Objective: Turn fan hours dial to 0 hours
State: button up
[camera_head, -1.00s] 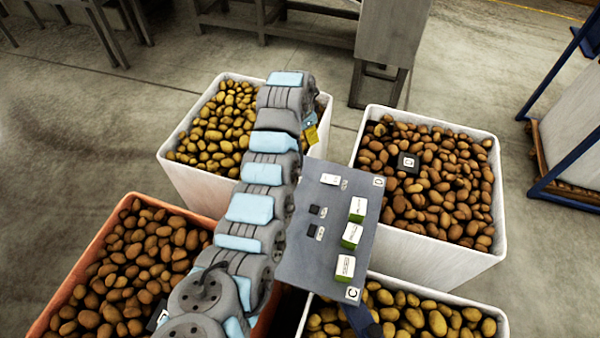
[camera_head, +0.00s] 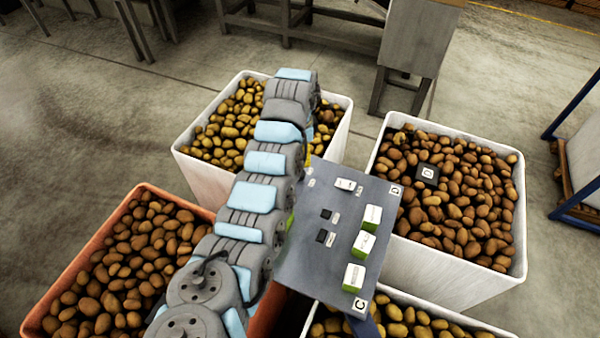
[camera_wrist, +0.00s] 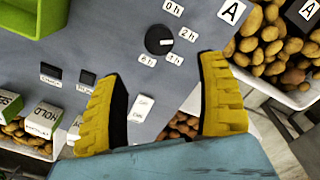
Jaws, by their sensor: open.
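The fan hours dial (camera_wrist: 158,40) is a round black knob on the grey panel, seen in the wrist view beyond my fingertips. In the head view my arm hides the dial and nearly all of my gripper.
A white switch (camera_wrist: 142,108) shows between my fingers. Black buttons (camera_wrist: 51,70) and a green box (camera_wrist: 35,15) are at the left. In the head view, the panel (camera_head: 290,255) carries green-and-white blocks (camera_head: 364,245), with potato crates (camera_head: 450,265) around it.

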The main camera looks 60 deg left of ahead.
notch_tip(320, 180, down, 10)
jog(key=shift+f+b, duration=0.1)
jog(key=shift+b, duration=0.25)
dwell(0.4)
jog(key=c, duration=1.2)
